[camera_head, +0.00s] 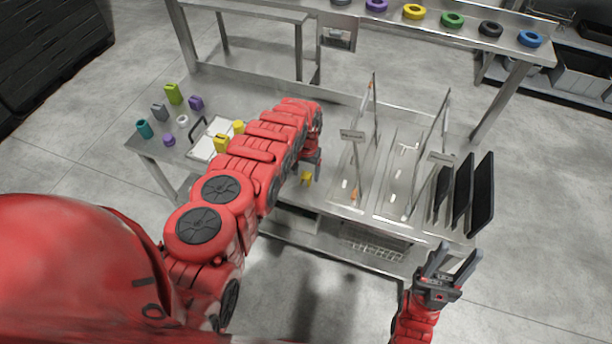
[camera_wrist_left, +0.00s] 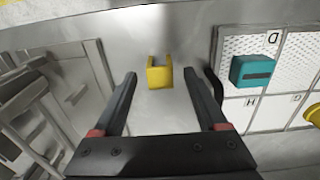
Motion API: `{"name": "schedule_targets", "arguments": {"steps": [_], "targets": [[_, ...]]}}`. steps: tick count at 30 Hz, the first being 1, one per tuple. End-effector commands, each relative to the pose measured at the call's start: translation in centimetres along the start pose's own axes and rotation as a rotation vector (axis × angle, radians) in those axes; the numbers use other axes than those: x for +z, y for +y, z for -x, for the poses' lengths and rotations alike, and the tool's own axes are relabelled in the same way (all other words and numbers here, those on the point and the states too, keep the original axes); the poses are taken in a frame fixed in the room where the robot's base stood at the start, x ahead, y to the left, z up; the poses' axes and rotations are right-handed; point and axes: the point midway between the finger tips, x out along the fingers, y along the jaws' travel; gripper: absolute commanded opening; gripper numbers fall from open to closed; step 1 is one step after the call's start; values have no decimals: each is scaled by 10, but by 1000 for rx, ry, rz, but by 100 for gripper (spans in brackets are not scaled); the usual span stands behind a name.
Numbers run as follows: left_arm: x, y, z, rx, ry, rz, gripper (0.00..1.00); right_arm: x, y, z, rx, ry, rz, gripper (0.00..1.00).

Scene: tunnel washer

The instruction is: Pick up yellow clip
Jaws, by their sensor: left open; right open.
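A small yellow clip (camera_head: 306,179) lies on the steel table (camera_head: 290,192) near its front edge. In the left wrist view the yellow clip (camera_wrist_left: 160,73) is a U-shaped block, ahead of and between the fingers. My left gripper (camera_head: 310,165) points down just above and behind the clip in the head view. In the left wrist view my left gripper (camera_wrist_left: 163,92) is open and empty, and its fingers do not touch the clip. My right gripper (camera_head: 460,262) is open and empty, off the table's front right.
A white lettered tray (camera_wrist_left: 245,45) holds a teal block (camera_wrist_left: 252,71) beside the clip. Wire-framed compartments (camera_head: 355,150) and black panels (camera_head: 480,195) stand on the table's right. Several coloured pieces, such as a green block (camera_head: 173,94), are at the left end.

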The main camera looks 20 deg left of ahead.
Motion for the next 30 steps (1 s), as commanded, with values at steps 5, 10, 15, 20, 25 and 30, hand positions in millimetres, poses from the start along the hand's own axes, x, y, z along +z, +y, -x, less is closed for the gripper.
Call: {"name": "schedule_targets", "arguments": {"steps": [5,10,15,20,25,30], "targets": [[0,0,-15,0,2,-1,75,1,0,6,0,-1,0,50],[2,0,-19,0,-3,-1,75,1,0,7,0,-1,0,50],[2,0,-18,-1,-3,-1,75,1,0,7,0,-1,0,50],[1,0,-18,-1,-2,0,55,1,0,7,0,-1,0,50],[1,0,-18,-1,-2,0,25,1,0,7,0,-1,0,50],[1,0,-18,-1,-2,0,0,1,0,7,0,-1,0,50]]}}
